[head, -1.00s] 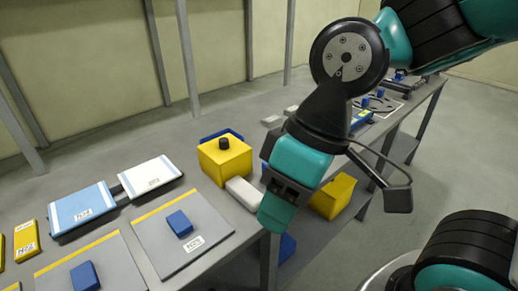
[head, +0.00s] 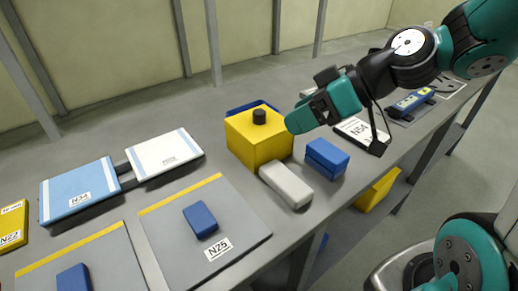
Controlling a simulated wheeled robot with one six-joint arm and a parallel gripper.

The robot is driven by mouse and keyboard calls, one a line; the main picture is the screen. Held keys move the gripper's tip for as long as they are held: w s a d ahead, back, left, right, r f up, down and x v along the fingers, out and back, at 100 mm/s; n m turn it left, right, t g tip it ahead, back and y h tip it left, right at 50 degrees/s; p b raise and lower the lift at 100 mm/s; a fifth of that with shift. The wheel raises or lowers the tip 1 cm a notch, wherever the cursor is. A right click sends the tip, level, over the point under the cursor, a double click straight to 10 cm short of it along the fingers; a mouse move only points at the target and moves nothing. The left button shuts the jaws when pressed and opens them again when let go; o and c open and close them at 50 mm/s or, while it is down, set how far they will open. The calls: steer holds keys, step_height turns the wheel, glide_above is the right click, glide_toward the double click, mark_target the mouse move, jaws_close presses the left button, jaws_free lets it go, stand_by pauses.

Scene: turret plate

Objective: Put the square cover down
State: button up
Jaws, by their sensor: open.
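A flat grey square plate (head: 170,235) with a yellow stripe, a blue block-shaped handle (head: 200,219) and an N25 label lies flat on the table; it looks like the square cover. A similar grey plate (head: 105,255) with a blue handle lies to its left, cut off by the picture edge. My gripper (head: 300,119) is above the table, just right of the yellow box (head: 258,140) with a black knob. It is open and appears empty, well away from both plates. The gap between its fingers is hard to see from here.
A white block (head: 286,185) and a blue block (head: 327,158) stand near the table's front edge. A blue panel (head: 80,192) and a white panel (head: 165,153) lie behind the plates. An N54 plate (head: 357,131) lies behind my wrist.

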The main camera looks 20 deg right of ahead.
steer(key=w+d+f+t+b, duration=0.3)
steer(key=w+d+t, duration=0.2)
steer(key=d, duration=0.3)
steer(key=p, duration=0.7)
glide_toward(262, 113)
steer(key=shift+m, duration=0.3)
steer(key=x, duration=0.4)
steer(key=shift+w+a+f, duration=0.15)
steer(key=shift+w+a, duration=0.1)
steer(key=shift+a, duration=0.05)
steer(key=p+x, duration=0.3)
steer(key=x, duration=0.1)
steer(key=shift+w, duration=0.2)
steer(key=shift+w+a+f, duration=0.25)
steer(key=shift+w, duration=0.1)
jaws_close()
